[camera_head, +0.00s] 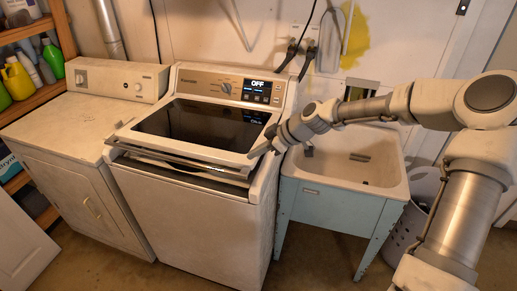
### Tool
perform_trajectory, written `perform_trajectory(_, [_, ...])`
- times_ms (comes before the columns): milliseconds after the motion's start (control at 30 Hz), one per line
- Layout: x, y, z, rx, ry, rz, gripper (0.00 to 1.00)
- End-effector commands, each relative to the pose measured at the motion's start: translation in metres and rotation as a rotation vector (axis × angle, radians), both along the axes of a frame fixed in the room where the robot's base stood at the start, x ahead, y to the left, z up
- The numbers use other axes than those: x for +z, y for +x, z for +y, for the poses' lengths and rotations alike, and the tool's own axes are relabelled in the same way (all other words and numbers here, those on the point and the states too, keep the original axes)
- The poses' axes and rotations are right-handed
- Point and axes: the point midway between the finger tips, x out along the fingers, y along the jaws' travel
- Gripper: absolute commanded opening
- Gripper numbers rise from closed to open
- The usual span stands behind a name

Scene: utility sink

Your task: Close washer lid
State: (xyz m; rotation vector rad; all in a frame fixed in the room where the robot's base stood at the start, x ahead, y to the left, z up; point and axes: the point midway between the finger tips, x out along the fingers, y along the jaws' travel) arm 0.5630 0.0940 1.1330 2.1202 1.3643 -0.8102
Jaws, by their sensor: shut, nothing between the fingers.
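The white washer (195,215) stands in the middle of the view. Its lid (190,122), with a dark glass panel, lies down or nearly down over the top. Dark gaps and metallic strips show along its front edge, and I cannot tell whether it sits fully flush. My gripper (262,150) is shut and empty. It is at the right front corner of the washer top, beside the lid's edge. I cannot tell whether it touches the washer.
A blue utility sink (335,205) stands right of the washer, under my arm. A white dryer (75,150) stands close on the left. Shelves with bottles (20,77) are at the far left. A perforated basket (405,235) is right of the sink. Floor in front is clear.

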Motion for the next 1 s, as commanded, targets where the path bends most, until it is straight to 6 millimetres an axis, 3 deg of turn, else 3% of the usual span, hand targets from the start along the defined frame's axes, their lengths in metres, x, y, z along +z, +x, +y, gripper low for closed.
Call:
perform_trajectory(333, [-0.045,0.020,0.042,0.004,0.001,0.003,0.00])
perform_trajectory(600, [-0.076,0.022,0.038,0.001,0.001,0.002,0.00])
perform_trajectory(1000, [-0.082,0.022,0.037,0.001,0.000,0.001,0.00])
